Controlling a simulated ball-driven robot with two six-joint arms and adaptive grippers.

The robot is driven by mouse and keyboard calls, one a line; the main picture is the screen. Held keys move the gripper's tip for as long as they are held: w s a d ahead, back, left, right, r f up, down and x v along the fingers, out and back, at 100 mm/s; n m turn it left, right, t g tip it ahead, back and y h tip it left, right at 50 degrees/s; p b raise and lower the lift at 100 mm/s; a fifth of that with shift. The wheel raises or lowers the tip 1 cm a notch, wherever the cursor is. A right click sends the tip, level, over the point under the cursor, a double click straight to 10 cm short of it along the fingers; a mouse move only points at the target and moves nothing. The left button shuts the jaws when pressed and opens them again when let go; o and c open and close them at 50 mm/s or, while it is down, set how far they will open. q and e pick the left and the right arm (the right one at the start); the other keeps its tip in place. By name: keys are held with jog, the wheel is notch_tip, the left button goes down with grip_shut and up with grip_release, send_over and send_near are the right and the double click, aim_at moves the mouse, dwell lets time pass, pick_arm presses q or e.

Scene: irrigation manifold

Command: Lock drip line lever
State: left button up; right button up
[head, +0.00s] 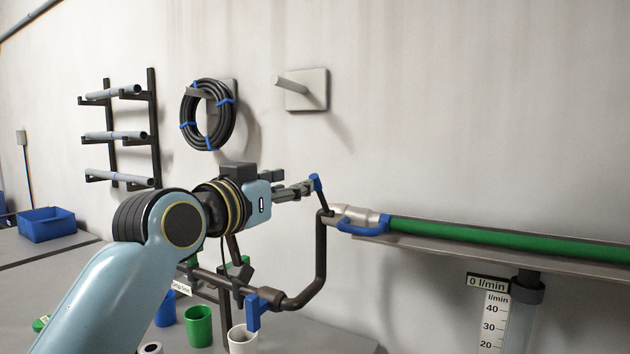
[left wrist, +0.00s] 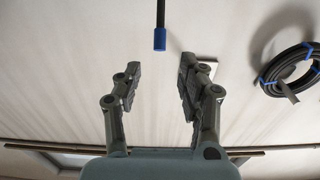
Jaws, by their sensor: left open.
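A pale metal coupling (head: 352,214) joins the bent black pipe (head: 320,255) to the green hose (head: 480,238). One blue lever (head: 363,226) lies along the coupling's side. Another lever, with a dark arm and a blue tip (head: 317,183), stands up from the coupling's left end. My left gripper (head: 308,187) is beside this raised tip. In the left wrist view the open, empty fingers (left wrist: 158,83) point toward the dark rod and its blue end (left wrist: 160,39), which sits just beyond the fingertips, apart from them. My right gripper is out of view.
A label reading "Drip line" (head: 181,287) hangs on the lower pipe, with a blue valve handle (head: 254,312) nearby. A metal trough (head: 580,262) carries the hose. A flow gauge (head: 495,325), cups, a hose coil (head: 208,115) and a wall peg (head: 300,90) surround it.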

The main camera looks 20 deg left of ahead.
aim_at(315, 190)
pick_arm(q)
jog(key=w, duration=0.3)
jog(key=w+d, duration=0.1)
jog(key=w, duration=0.2)
jog(key=w+p, duration=0.1)
jog(key=w, duration=0.1)
jog(key=shift+w+d+f, duration=0.1)
jog(key=shift+w+d, duration=0.25)
jog(key=shift+w, duration=0.05)
grip_shut()
